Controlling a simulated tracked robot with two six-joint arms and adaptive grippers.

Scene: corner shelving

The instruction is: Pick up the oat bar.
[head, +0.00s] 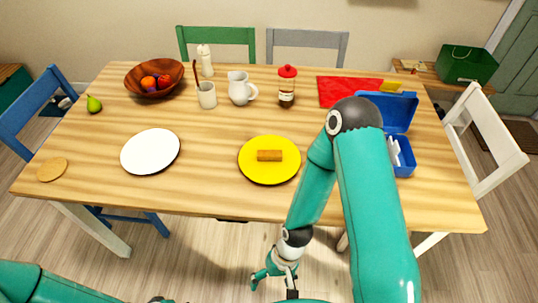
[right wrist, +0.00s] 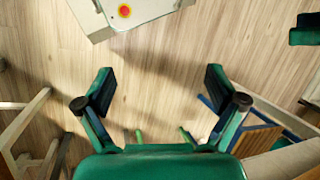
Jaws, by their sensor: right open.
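The oat bar (head: 269,156) is a small brown bar lying flat on a round yellow plate (head: 270,175) near the middle of the table's front side. My right gripper (head: 274,282) hangs below the table's front edge, well apart from the bar. In the right wrist view my right gripper (right wrist: 160,84) is open and empty, with its two fingers spread over the floor. The oat bar does not show in that view. My left arm shows only as a piece at the bottom left of the head view, and its gripper is out of the frame.
The wooden table (head: 205,190) also holds a white plate (head: 150,151), a fruit bowl (head: 153,90), a white jug (head: 240,88), a red-lidded jar (head: 287,88) and an open blue box (head: 402,150). My right arm passes over the table's right part. Free tabletop surrounds the yellow plate.

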